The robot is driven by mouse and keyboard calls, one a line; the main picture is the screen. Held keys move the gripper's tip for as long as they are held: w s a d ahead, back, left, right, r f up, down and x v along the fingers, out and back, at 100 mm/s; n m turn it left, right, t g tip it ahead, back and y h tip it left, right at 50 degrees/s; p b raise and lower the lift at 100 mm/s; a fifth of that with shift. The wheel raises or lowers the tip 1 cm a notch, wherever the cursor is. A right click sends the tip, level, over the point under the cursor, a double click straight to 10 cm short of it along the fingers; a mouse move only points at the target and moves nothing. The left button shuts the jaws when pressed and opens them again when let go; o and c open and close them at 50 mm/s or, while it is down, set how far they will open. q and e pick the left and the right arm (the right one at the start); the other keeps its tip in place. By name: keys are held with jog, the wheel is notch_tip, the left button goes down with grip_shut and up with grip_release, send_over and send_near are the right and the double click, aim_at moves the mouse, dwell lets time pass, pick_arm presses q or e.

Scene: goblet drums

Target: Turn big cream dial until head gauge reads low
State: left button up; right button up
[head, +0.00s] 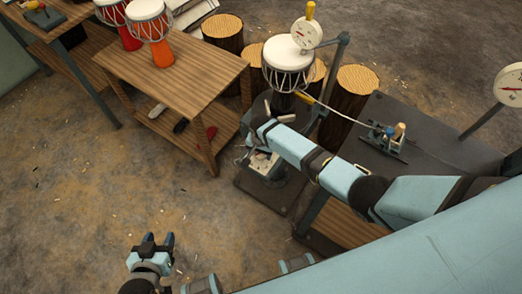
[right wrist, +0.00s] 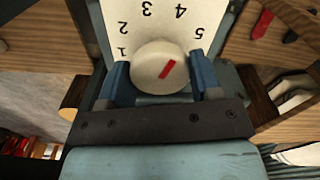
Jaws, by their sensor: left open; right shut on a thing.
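The big cream dial (right wrist: 159,67) has a red mark slanting toward the upper right. It sits on a cream plate (right wrist: 125,20) numbered around it. My right gripper (right wrist: 163,82) has its blue fingers on either side of the dial, shut on it. In the head view my right arm reaches to the drum stand, where the plate (head: 262,162) is partly covered and the dial cannot be made out. A round white gauge (head: 306,33) with a red needle stands at the drum head (head: 287,55); its reading is too small to tell. My left gripper (head: 156,243) is open and empty above the floor.
Another round gauge (head: 509,84) stands on a post at the right. A dark bench (head: 430,150) carries a small device (head: 385,138) with a cord toward the drum. A wooden table (head: 185,75) holds goblet drums. Log stumps (head: 355,85) stand behind.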

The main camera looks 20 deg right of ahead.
jog(key=o, duration=0.9)
notch_tip(320, 180, up, 14)
jog(key=shift+f+p, duration=0.1)
jog(key=shift+p, duration=0.8)
jog(key=shift+s, duration=0.1)
